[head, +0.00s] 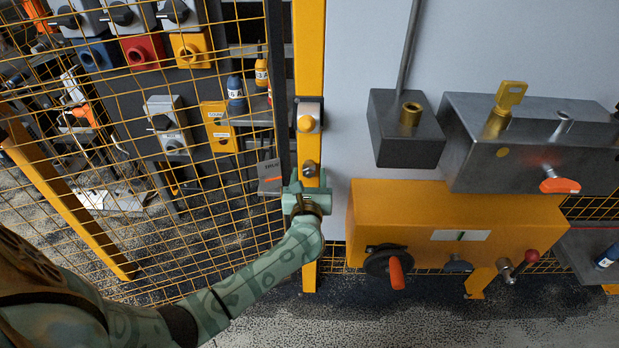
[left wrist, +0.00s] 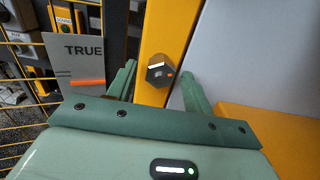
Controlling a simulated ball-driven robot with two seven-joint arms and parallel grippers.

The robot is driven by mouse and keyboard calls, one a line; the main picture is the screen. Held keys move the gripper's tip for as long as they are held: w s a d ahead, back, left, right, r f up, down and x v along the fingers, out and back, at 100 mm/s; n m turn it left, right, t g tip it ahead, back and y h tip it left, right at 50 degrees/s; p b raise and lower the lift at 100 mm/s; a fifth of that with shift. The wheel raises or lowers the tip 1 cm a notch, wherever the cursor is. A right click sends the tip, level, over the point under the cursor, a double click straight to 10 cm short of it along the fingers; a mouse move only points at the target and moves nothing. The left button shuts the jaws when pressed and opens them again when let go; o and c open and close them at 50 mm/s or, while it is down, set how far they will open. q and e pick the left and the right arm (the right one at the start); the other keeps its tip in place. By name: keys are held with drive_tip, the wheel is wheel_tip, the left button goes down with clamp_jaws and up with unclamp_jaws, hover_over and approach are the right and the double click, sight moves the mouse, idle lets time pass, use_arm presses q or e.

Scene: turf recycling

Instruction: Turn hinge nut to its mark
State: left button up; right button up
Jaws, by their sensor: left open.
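The hinge nut (head: 309,168) is a small dark metal piece on the yellow post (head: 309,70), below a box with a yellow round button. In the left wrist view the nut (left wrist: 159,75) is a dark hexagonal block with a pale stripe on its upper face and a small red spot at its right side. My left gripper (head: 306,188) is just below the nut in the head view. In the left wrist view its open green fingers (left wrist: 158,80) stand to either side of the nut, apart from it. My right gripper is out of view.
A yellow box with a black dial and orange handle (head: 396,271) is right of the post. Above it are a grey box (head: 406,140) and a wider metal box with a yellow key (head: 511,95). Yellow wire mesh (head: 230,220) fills the left. A "TRUE" plate (left wrist: 85,62) hangs beside the post.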

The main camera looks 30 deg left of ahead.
use_arm(q)
drive_tip(key=c, duration=1)
drive_tip(key=shift+r+m+p, duration=0.1)
drive_tip(key=shift+m+p, duration=0.2)
drive_tip(key=shift+m, duration=0.1)
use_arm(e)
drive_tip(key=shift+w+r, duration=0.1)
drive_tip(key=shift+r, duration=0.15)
